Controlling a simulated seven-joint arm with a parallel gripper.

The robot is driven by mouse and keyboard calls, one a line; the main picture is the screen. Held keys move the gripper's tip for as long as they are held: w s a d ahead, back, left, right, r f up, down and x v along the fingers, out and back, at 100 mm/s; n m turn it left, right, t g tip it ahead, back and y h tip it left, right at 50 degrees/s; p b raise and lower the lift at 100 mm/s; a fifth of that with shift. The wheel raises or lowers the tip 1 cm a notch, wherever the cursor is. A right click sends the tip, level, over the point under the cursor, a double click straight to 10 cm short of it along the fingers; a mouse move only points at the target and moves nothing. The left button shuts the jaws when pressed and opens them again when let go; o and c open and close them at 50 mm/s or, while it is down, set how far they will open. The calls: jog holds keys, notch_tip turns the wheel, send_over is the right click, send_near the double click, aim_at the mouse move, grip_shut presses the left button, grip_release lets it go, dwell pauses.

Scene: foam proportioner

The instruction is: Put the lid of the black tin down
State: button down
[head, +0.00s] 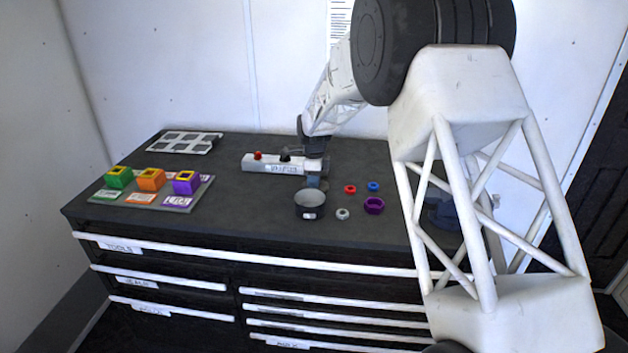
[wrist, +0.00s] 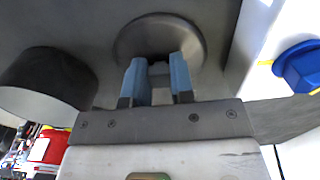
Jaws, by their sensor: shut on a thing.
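The black tin (head: 309,212) stands upright and open on the dark worktop, with a small white label on its front. In the wrist view the tin (wrist: 48,82) is at the left. The round dark lid (wrist: 128,38) is at the top middle of the wrist view. My gripper (wrist: 158,74) is shut on the lid's raised middle with its two blue fingers. In the head view my gripper (head: 314,182) is just behind the tin.
A white bar (head: 262,164) with red and black knobs lies close behind my gripper. Small red (head: 350,189), blue (head: 373,186), grey (head: 342,214) and purple (head: 374,205) parts lie to the right. Green, orange and purple boxes (head: 151,180) stand left. The worktop between boxes and tin is clear.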

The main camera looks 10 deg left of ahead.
jog(key=shift+f, duration=0.1)
jog(key=c, duration=1)
grip_release()
notch_tip(320, 180, up, 12)
jog(key=shift+r, duration=0.1)
dwell(0.4)
